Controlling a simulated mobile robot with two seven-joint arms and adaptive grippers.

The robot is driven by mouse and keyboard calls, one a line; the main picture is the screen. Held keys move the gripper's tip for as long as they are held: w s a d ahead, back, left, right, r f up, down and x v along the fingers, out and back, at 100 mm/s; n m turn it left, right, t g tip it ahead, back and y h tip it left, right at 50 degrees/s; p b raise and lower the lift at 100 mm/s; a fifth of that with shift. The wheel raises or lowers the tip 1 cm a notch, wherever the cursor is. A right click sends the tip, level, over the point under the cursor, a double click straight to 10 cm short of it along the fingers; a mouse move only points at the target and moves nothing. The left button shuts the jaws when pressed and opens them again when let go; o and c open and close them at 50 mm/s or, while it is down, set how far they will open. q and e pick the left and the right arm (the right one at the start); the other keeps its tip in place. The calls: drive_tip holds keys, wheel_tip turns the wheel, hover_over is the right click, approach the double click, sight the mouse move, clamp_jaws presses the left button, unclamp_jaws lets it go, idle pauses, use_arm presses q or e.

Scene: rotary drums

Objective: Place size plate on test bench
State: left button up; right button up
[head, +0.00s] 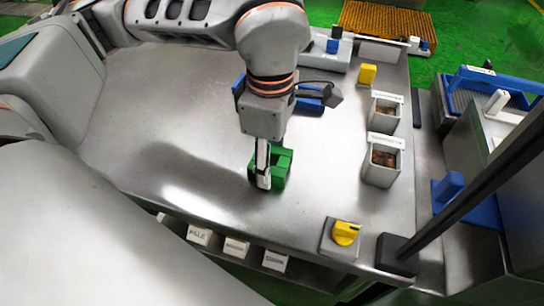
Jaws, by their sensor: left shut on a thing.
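My left gripper (263,168) points down over the middle of the test bench (190,110), a bare metal top. It is shut on a green block-like piece (284,166), which shows beside and behind the fingers at the bench surface. The fingers hide part of the green piece. I cannot tell for sure whether it is the size plate, or whether it touches the bench. My right gripper is not in view.
Two grey bins (381,162) with brown contents stand at the bench's right side, near a yellow block (367,75). A blue tool (311,104) lies behind my gripper. A yellow knob (345,233) sits at the front right corner. The bench's left half is clear.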

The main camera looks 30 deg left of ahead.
use_arm(q)
drive_tip(key=o, duration=1.2)
drive_tip(key=shift+c, duration=0.2)
wheel_tip(320, 180, up, 12)
drive_tip(key=p, duration=0.2)
drive_tip(key=shift+r, duration=0.15)
drive_tip(key=shift+s, duration=0.1)
